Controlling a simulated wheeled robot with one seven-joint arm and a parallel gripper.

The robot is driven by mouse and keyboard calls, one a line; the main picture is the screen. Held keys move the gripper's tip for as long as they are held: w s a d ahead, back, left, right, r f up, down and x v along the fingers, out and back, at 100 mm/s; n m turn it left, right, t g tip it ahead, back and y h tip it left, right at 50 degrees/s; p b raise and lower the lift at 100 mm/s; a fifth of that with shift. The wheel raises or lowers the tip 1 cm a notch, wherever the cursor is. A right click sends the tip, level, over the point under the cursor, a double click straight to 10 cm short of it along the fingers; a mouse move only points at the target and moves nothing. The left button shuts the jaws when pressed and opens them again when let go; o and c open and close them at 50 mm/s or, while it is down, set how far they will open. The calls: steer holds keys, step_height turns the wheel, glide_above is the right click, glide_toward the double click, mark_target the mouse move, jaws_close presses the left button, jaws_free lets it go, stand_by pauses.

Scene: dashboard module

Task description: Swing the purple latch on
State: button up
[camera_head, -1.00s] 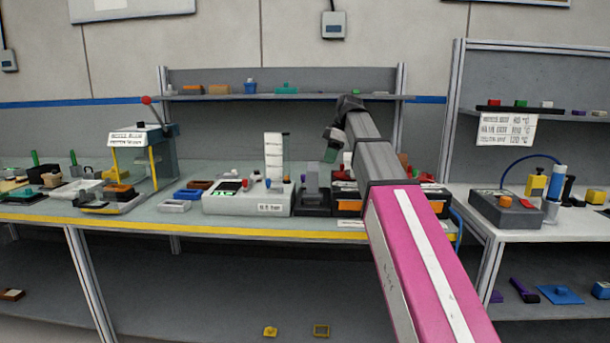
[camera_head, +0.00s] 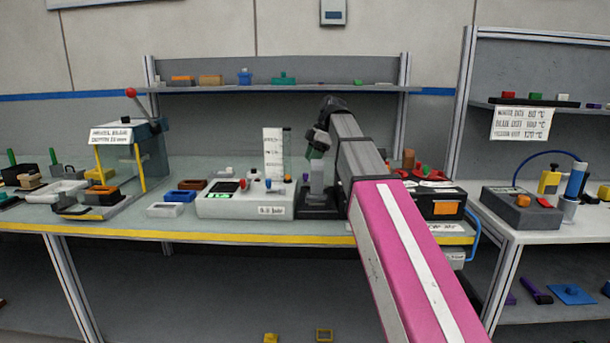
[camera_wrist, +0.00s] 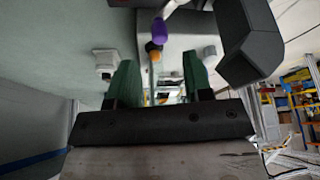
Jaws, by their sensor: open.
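A purple knob (camera_wrist: 160,30) on a pale lever shows at the top of the wrist view, beyond the fingertips. I take it to be the purple latch; a small purple spot (camera_head: 306,177) shows in the head view beside the grey upright device (camera_head: 317,190). My gripper (camera_head: 316,152) is above that device, with its green fingers pointing down. In the wrist view the two green fingers (camera_wrist: 160,82) stand apart with nothing held between them. The knob is apart from the fingers. My arm hides part of the bench to the right of the device.
A white console (camera_head: 245,204) with knobs stands left of the grey device. A black box with an orange label (camera_head: 445,208) stands to the right. A shelf (camera_head: 210,89) runs behind. An orange knob (camera_wrist: 153,47) shows near the purple one.

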mark_target(306, 174)
steer(key=x, duration=0.6)
steer(key=shift+f, duration=0.25)
steer(key=c, duration=0.8)
